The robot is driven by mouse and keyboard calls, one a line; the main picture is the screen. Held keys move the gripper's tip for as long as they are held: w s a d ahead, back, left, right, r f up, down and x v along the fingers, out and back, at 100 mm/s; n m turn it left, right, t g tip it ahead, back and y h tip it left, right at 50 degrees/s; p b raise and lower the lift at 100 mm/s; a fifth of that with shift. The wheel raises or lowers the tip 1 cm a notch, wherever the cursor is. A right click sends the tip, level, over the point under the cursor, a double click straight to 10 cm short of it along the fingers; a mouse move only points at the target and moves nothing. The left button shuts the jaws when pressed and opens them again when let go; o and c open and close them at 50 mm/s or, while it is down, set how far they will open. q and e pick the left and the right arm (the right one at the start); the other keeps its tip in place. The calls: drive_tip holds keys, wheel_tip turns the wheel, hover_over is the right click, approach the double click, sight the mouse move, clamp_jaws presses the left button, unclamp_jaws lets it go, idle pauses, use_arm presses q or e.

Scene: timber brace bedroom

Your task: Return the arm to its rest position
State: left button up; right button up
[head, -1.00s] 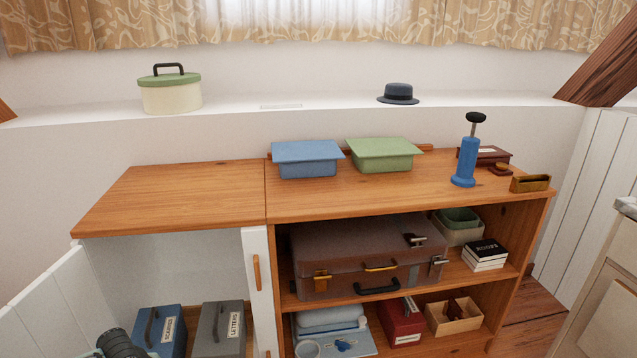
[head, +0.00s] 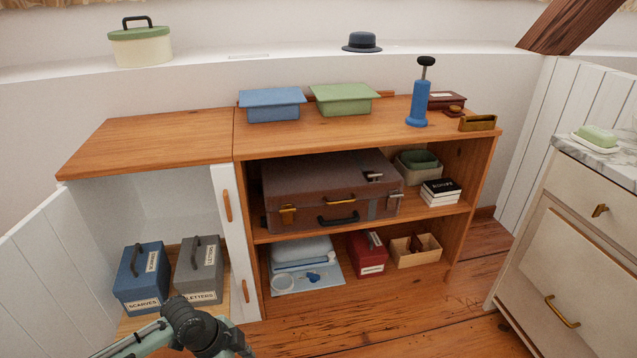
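A dark arm joint with pale green links, part of my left arm, shows at the bottom of the head view, low in front of the cabinet. My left gripper's fingers are not visible. My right arm and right gripper do not show. The wooden cabinet (head: 180,138) stands ahead, its left white door (head: 55,262) swung open. Inside that compartment are a blue box labelled scarves (head: 140,280) and a grey box labelled letters (head: 199,271).
A brown suitcase (head: 315,190) lies on the middle shelf. A blue bin (head: 272,105), a green bin (head: 343,99) and a blue pump (head: 419,100) stand on top. A drawer unit (head: 575,250) stands at right. The wooden floor (head: 400,322) between is clear.

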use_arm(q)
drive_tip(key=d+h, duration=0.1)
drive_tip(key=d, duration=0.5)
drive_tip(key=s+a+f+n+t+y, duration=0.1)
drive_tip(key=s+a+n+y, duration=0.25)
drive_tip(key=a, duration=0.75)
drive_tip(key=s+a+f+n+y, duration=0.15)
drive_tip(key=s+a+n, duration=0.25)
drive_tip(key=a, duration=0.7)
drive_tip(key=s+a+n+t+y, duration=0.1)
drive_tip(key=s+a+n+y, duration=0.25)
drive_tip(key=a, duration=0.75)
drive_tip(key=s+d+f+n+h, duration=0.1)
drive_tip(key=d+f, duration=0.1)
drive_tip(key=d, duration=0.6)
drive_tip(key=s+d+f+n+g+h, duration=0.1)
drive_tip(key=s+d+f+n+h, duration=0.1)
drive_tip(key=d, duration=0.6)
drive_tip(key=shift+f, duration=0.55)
